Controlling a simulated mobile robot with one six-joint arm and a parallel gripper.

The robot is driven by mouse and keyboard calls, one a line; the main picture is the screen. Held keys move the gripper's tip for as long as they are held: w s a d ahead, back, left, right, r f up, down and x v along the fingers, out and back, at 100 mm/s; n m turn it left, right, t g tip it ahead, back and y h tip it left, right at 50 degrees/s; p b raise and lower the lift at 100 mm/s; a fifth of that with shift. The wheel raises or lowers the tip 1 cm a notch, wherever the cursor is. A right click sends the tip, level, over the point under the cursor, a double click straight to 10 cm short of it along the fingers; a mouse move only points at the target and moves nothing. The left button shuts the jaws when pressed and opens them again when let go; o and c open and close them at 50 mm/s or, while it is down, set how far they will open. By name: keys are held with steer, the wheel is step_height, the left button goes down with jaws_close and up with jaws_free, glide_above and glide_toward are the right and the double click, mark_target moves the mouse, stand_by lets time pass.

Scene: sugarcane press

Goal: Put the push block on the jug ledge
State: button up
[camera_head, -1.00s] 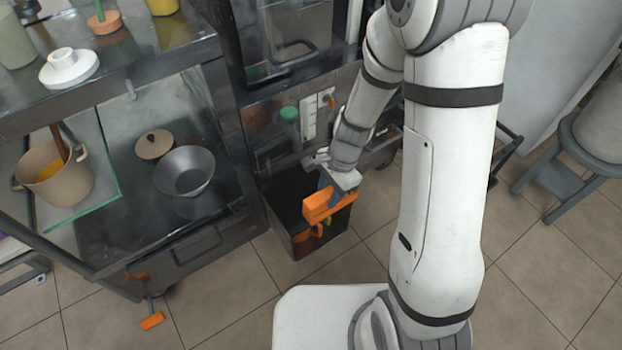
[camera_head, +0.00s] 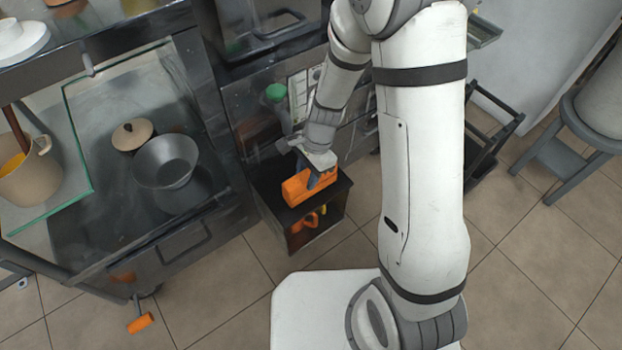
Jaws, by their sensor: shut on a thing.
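The orange push block (camera_head: 295,188) is in my gripper (camera_head: 318,178), which is shut on it. The block is over the flat dark top of a low stand, which looks like the jug ledge (camera_head: 334,190), below the press front. The block appears level and low over the ledge. I cannot tell whether it touches the surface or hangs just above it. My gripper hides part of the block's right end and some of the ledge behind it.
Orange and yellow items (camera_head: 308,220) show inside the stand under the ledge. A green-topped item (camera_head: 276,93) is behind the gripper. The steel counter (camera_head: 90,215) on the left holds a dark bowl (camera_head: 165,162) and a lid (camera_head: 132,134). An orange-ended tool (camera_head: 140,323) hangs below the counter.

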steer(key=shift+w+a+f, duration=0.1)
steer(key=shift+w+f, duration=0.1)
steer(key=shift+f, duration=0.25)
steer(key=shift+r, duration=0.1)
steer(key=o, duration=1)
